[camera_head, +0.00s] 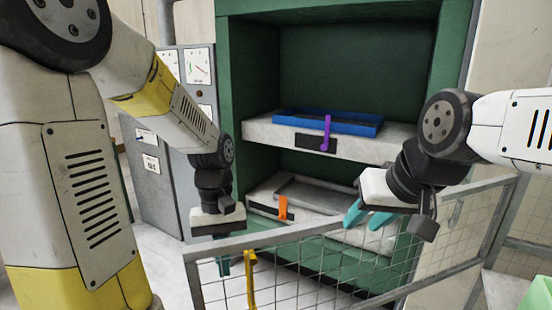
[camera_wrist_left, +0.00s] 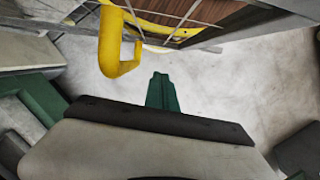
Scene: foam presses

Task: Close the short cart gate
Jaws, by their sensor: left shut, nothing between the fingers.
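The cart gate (camera_head: 325,262) is a grey-framed wire mesh panel across the front of the head view. A yellow handle (camera_head: 251,283) stands near its left end. The handle also shows as a yellow loop in the left wrist view (camera_wrist_left: 116,62), with mesh behind it. My left gripper (camera_head: 223,268) points down just left of the handle, shut and empty. In the left wrist view its green fingers (camera_wrist_left: 161,92) are together, apart from the handle. My right gripper (camera_head: 362,222) is above the gate's top rail, its two teal fingers spread with nothing seen between them.
A green press (camera_head: 225,90) stands behind the gate, with a blue tray (camera_head: 330,122) and purple handle (camera_head: 326,132) on its upper shelf. An orange handle (camera_head: 283,208) is on the lower shelf. A grey gauge cabinet (camera_head: 165,195) stands left. A green bin (camera_head: 525,296) is bottom right.

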